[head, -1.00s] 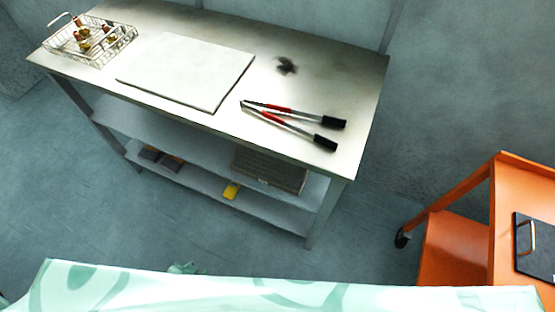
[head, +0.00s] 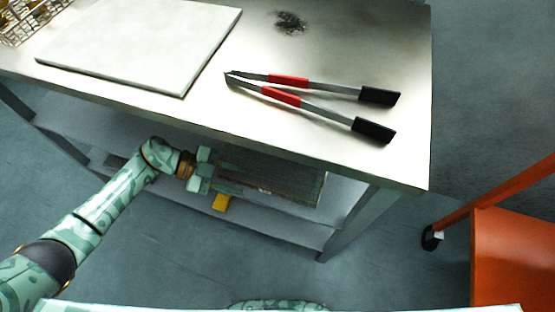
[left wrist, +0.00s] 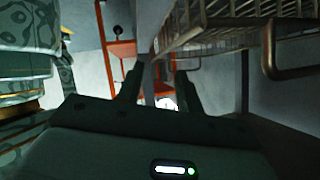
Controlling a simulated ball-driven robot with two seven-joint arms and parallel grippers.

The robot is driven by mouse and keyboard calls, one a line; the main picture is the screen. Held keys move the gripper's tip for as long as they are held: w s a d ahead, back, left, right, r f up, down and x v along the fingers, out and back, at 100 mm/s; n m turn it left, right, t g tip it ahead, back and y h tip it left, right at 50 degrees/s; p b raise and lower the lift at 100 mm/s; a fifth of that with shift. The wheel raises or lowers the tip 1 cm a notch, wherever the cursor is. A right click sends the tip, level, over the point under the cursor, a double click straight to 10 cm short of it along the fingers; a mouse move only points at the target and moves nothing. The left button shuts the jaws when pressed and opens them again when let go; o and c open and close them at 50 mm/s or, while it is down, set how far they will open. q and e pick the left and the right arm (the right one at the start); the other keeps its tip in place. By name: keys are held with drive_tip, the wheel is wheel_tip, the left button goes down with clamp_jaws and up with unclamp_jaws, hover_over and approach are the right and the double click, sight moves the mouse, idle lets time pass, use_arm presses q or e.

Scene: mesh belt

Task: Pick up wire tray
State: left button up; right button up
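A grey wire-mesh tray (head: 285,178) lies on the shelf under the steel table. In the left wrist view a wire-mesh side (left wrist: 215,28) with a bent metal handle (left wrist: 290,72) fills the upper right, close by; it appears to be this tray. My left gripper (head: 228,174) is at the tray's left end, low beside the table front. Its fingers (left wrist: 158,92) are apart with nothing between them; I cannot tell whether they touch the tray. A second, shiny wire basket (head: 22,28) stands on the tabletop at far left, cut off by the frame. My right gripper is not in view.
The steel tabletop (head: 330,45) overhangs the shelf and holds a white board (head: 140,45) and red-and-black loppers (head: 300,82). An orange cart (head: 510,255) is at right.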

sight(267, 189)
use_arm(q)
drive_tip(key=shift+x, duration=0.85)
drive_tip(key=shift+d+f+b, duration=0.3)
drive_tip(key=shift+d+f, duration=0.05)
drive_tip(key=shift+d, duration=0.2)
drive_tip(key=x, duration=0.1)
drive_tip(key=b+x, duration=0.1)
drive_tip(key=x, duration=0.2)
drive_tip(key=shift+s+r+b, duration=0.1)
drive_tip(key=shift+s+b, duration=0.2)
drive_tip(key=shift+b, duration=0.05)
drive_tip(key=shift+d, duration=0.45)
clamp_jaws()
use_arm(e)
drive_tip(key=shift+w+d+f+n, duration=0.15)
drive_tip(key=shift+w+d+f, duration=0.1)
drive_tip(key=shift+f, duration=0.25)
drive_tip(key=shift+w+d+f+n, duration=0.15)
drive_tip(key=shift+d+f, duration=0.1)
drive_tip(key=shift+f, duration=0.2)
